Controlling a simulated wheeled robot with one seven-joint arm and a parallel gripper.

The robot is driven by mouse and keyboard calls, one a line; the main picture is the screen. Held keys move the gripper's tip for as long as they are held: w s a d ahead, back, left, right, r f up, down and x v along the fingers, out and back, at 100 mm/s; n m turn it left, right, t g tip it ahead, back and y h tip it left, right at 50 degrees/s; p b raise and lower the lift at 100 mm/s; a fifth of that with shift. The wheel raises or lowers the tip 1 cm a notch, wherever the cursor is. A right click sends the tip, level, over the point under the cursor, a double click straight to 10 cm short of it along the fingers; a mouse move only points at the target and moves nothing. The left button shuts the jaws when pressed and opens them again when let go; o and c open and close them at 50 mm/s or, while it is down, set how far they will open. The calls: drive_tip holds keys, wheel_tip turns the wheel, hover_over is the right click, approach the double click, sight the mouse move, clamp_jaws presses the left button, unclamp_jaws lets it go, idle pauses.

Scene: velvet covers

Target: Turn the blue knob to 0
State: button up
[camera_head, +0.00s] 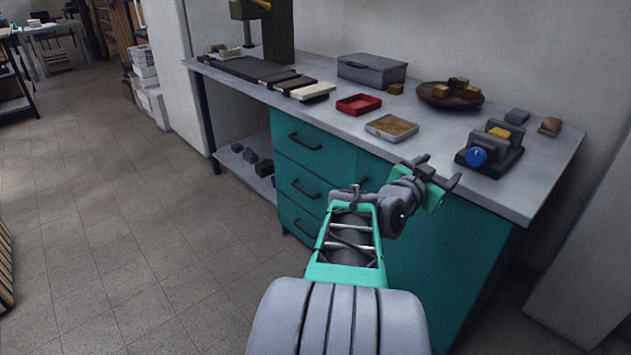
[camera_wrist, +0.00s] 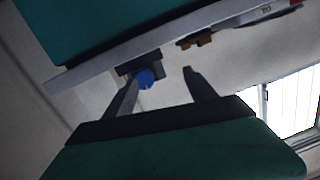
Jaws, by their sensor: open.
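The blue knob (camera_head: 476,156) is on the front of a dark grey device (camera_head: 508,158) with a black base, near the right end of the worktop. A small white mark shows on the knob's face; I cannot read any number. My gripper (camera_head: 440,174) is open and empty, in front of the worktop's edge and apart from the knob, to its lower left in the head view. In the wrist view the knob (camera_wrist: 146,79) appears between the fingers of my gripper (camera_wrist: 160,80), closer to the left finger, and beyond them.
The grey worktop (camera_head: 440,140) stands on a teal cabinet (camera_head: 310,170) with handles. Open floor (camera_head: 120,230) is at left.

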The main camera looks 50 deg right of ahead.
drive_tip(key=w+a+f+n+t+y+p, duration=0.1)
drive_tip(key=w+a+n+t+y+p, duration=0.2)
drive_tip(key=w+a, duration=0.6)
drive_tip(key=w+a+f+n+t+y+p, duration=0.2)
drive_tip(key=w+a+n+y+p, duration=0.2)
drive_tip(key=w+a, duration=0.6)
drive_tip(key=shift+w+a+f+n+t+y+p, duration=0.15)
drive_tip(key=shift+a+f+n+t+y+p, duration=0.2)
drive_tip(key=shift+n+y, duration=0.2)
